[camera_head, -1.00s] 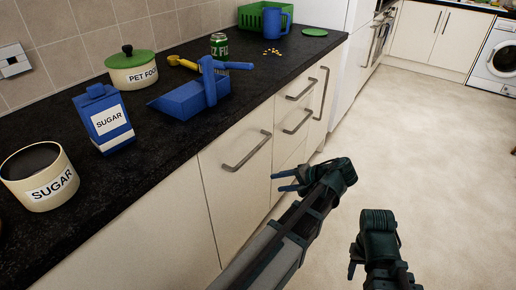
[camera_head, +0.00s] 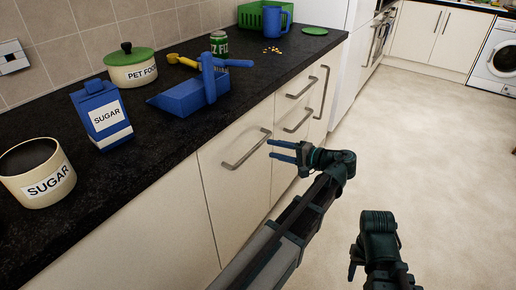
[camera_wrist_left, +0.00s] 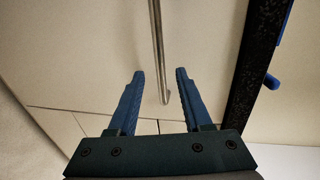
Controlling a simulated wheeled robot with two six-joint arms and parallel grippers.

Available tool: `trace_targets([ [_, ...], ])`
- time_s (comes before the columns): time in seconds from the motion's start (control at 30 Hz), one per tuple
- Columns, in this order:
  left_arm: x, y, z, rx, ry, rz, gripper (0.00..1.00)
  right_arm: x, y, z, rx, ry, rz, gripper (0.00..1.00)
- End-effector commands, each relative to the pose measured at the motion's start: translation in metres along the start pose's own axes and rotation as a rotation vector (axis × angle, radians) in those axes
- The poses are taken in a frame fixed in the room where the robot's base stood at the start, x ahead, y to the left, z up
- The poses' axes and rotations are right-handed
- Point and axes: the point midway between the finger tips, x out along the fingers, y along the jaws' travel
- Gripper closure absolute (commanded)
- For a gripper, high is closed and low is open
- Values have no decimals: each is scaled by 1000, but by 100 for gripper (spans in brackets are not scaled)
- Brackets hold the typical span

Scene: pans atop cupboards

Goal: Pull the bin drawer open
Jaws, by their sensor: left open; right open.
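A cream drawer front (camera_head: 232,195) with a grey bar handle (camera_head: 247,149) is under the worktop, closed; no label shows which front is the bin drawer. My left gripper (camera_head: 270,150) is open, its blue fingers pointing at this front just right of the handle. In the left wrist view, the handle (camera_wrist_left: 157,45) runs down from the top edge and its near end lies between the fingertips (camera_wrist_left: 159,74) in the picture. I cannot tell whether the fingers touch it. My right gripper (camera_head: 354,264) is open and empty over the floor, low in the view.
More fronts with handles (camera_head: 301,88) are to the right. The floor (camera_head: 430,150) at right is clear.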

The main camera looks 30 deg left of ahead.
Motion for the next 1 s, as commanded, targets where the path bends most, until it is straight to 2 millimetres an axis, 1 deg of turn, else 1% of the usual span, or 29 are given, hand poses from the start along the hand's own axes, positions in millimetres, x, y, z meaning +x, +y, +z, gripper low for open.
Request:
trace_targets([
  [0.03, 12, 2, 1, -1, -3, 0, 50, 4, 0, 0, 0, 0, 1, 50],
  [0.2, 42, 2, 0, -1, -2, 0, 50, 10, -1, -1, -1, 0, 2, 50],
  [0.4, 64, 1, 0, 0, -1, 0, 50, 14, -1, -1, -1, 0, 3, 50],
  [0.6, 72, 0, 0, 0, 1, 0, 50, 14, -1, -1, -1, 0, 3, 50],
  [0.83, 72, 0, 0, 0, 1, 1, 50, 14, -1, -1, -1, 0, 3, 50],
  [0.87, 72, 0, 0, 0, 1, 1, 52, 14, -1, -1, -1, 0, 3, 50],
  [1.0, 72, 0, 0, 0, 1, 1, 77, 14, -1, -1, -1, 0, 3, 50],
])
